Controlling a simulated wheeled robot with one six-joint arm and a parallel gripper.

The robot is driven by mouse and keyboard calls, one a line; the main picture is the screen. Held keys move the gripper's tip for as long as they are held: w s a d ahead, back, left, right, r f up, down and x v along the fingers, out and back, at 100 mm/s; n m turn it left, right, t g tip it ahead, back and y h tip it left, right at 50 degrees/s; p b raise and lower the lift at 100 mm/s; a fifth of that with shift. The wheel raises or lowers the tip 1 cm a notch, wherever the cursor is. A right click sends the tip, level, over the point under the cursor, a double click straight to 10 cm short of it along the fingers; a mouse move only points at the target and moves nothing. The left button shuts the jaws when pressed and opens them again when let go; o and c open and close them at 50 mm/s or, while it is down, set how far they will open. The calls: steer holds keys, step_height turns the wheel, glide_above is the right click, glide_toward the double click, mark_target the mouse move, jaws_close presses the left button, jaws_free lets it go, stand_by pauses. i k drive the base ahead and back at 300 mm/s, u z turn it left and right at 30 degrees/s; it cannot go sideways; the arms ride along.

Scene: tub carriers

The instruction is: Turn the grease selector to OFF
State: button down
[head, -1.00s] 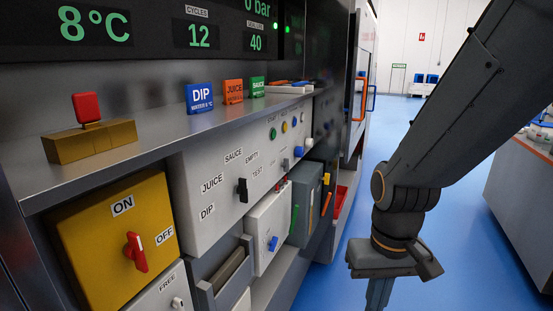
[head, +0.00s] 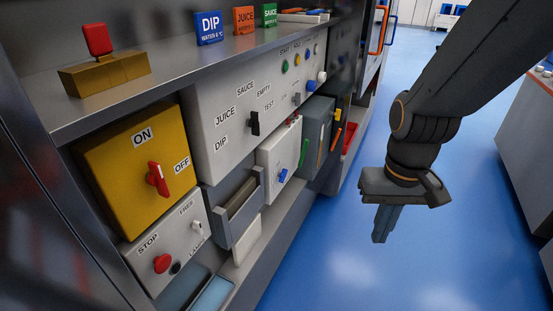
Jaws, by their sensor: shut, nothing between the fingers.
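No label reading grease is legible in the head view. A small pale box with a blue knob (head: 283,175) sits in the middle of the panel row; its markings are too small to read. A yellow box (head: 112,192) carries a red rotary handle (head: 158,180) between the labels ON and OFF; the handle stands roughly upright. A white panel has a black selector (head: 254,123) among JUICE, DIP, SAUCE, EMPTY and TEST. My gripper (head: 381,238) is shut and empty, pointing down over the blue floor, right of the panels and apart from them.
A white box with a red STOP button (head: 162,263) sits below the yellow box. A metal shelf (head: 180,75) juts out above the panels, bearing DIP, JUICE and SAUCE signs. A grey counter (head: 525,135) stands at far right. The blue floor between is clear.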

mark_target(282, 175)
steer(key=u, duration=0.05)
steer(key=k, duration=1.15)
steer(key=z, duration=1.25)
steer(key=i, duration=1.1)
steer(key=u, duration=0.65)
steer(key=i, duration=0.4)
steer(key=u, duration=0.5)
